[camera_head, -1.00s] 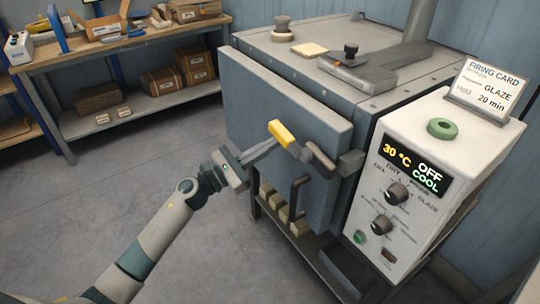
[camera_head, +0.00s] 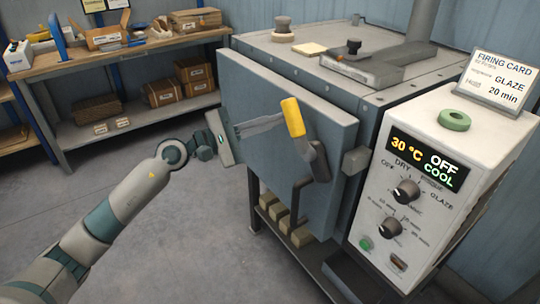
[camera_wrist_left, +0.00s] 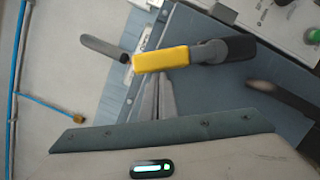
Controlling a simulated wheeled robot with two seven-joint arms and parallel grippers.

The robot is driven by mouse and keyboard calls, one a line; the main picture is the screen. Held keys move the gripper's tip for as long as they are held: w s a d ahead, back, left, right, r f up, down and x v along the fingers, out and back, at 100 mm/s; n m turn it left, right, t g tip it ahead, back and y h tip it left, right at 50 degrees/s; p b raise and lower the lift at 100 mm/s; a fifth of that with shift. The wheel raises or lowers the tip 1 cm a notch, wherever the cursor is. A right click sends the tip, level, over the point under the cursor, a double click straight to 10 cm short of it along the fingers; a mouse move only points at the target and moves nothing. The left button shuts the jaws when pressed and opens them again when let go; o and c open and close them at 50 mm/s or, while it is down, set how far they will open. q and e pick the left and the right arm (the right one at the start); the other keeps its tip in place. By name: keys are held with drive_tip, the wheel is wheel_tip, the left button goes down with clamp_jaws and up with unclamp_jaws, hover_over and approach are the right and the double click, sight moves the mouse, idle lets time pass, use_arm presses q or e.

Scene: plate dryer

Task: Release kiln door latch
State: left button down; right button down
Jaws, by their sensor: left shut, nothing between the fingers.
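The kiln door (camera_head: 255,150) is a blue-grey panel on the kiln's front and looks closed. Its latch lever has a yellow grip (camera_head: 293,117) pointing up and a dark arm (camera_head: 318,160) pointing down. The dark arm stands apart from the grey catch block (camera_head: 355,160) at the door's right edge. My left gripper (camera_head: 283,121) is shut and empty, with its fingertips at the left side of the yellow grip. In the left wrist view, the fingertips (camera_wrist_left: 158,84) end close at the yellow grip (camera_wrist_left: 160,59); contact is unclear. My right gripper is not in view.
A dark door pull (camera_head: 300,195) sits below the latch. The control box (camera_head: 440,190) stands right of the door, its display reading 30 °C, OFF, COOL. A workbench (camera_head: 130,55) stands at the back left. Floor left of the kiln is clear.

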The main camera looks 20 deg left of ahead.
use_arm(q)
drive_tip(key=shift+s+d+r+m, duration=0.2)
drive_tip(key=shift+r+m, duration=0.1)
drive_tip(key=shift+m, duration=0.2)
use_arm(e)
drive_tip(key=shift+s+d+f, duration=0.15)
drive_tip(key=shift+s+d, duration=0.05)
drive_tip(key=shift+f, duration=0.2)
